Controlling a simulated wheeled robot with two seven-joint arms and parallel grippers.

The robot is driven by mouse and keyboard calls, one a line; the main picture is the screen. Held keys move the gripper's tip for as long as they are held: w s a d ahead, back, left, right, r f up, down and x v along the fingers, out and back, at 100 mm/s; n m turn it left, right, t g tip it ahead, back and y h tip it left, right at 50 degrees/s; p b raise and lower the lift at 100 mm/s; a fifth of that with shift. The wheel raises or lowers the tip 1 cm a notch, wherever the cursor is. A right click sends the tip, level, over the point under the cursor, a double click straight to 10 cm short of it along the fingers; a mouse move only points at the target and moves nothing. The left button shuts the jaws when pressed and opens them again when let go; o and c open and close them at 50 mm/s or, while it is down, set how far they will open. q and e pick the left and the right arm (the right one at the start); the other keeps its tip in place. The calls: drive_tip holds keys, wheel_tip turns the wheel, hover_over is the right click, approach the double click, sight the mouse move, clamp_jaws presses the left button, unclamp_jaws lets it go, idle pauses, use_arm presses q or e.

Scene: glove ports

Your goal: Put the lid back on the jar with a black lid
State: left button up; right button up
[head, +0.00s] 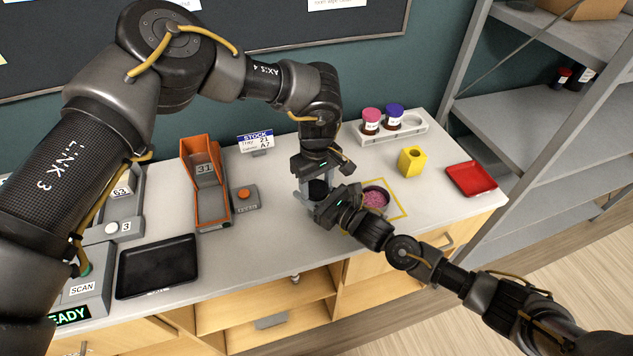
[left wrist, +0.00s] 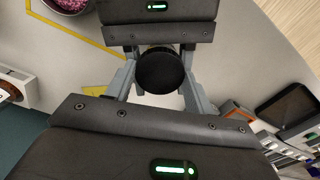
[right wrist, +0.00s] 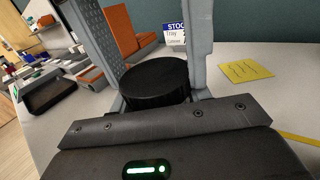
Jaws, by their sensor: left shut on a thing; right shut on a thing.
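The black lid (head: 318,188) is held between my two grippers, above the middle of the bench. It shows as a dark disc in the left wrist view (left wrist: 160,71) and as a thick black disc in the right wrist view (right wrist: 157,84). My left gripper (head: 319,180) comes down from above and is shut on the lid. My right gripper (head: 314,200) reaches in from the front right and is also shut on it, the two sets of fingers close together. An open jar with pink contents (head: 376,198) stands just right of the grippers, inside a yellow outline; its top also shows in the left wrist view (left wrist: 68,4).
A white rack (head: 400,135) holds jars with pink and blue lids at the back. A yellow pot (head: 412,162) and red tray (head: 471,179) stand right. An orange bin (head: 212,205), button box (head: 245,199) and black tray (head: 157,267) are left. A yellow note (right wrist: 246,70) lies behind.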

use_arm(q)
drive_tip(key=shift+s+a+f, duration=0.1)
drive_tip(key=shift+f, duration=0.2)
drive_tip(key=shift+s+f, duration=0.1)
drive_tip(key=shift+f, duration=0.25)
drive_tip(key=shift+c, duration=0.3)
drive_tip(key=shift+r, duration=0.2)
drive_tip(key=shift+a+r, duration=0.1)
idle(0.6)
drive_tip(key=shift+a+f, duration=0.1)
drive_tip(key=shift+f, duration=0.35)
idle(1.1)
drive_tip(key=shift+r, duration=0.25)
drive_tip(key=shift+r, duration=0.25)
idle(0.8)
